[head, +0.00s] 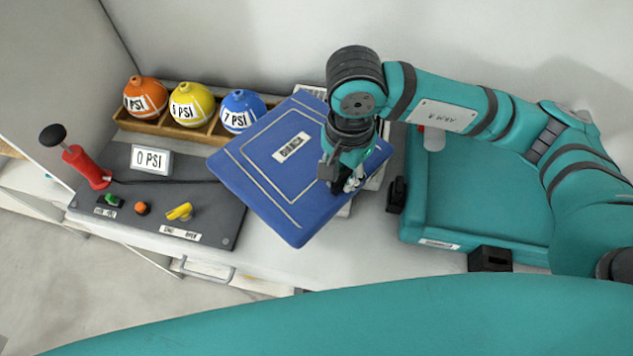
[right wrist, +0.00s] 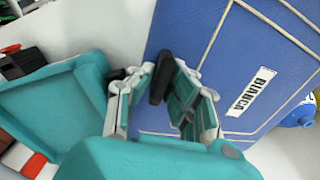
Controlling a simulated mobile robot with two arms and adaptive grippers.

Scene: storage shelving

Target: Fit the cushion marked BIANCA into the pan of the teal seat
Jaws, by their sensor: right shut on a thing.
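The blue cushion (head: 258,185) carries a white label reading BIANCA and pale piping. It lies turned at an angle in the middle of the head view, left of the seat and apart from its pan. My right gripper (head: 350,183) is shut on the cushion's right edge. In the right wrist view the gripper (right wrist: 172,92) shows at the edge of the cushion (right wrist: 215,65). The teal seat (head: 413,215) has a shallow, empty-looking pan with a raised rim; my right arm hides part of it. It also shows in the right wrist view (right wrist: 88,80). My left gripper is out of view.
A wooden rack (head: 158,124) holds orange, yellow and blue PSI balls. Black blocks (head: 397,194) and (head: 490,259) sit at the seat's edges. A white-and-red item (head: 434,138) stands at the seat's back.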

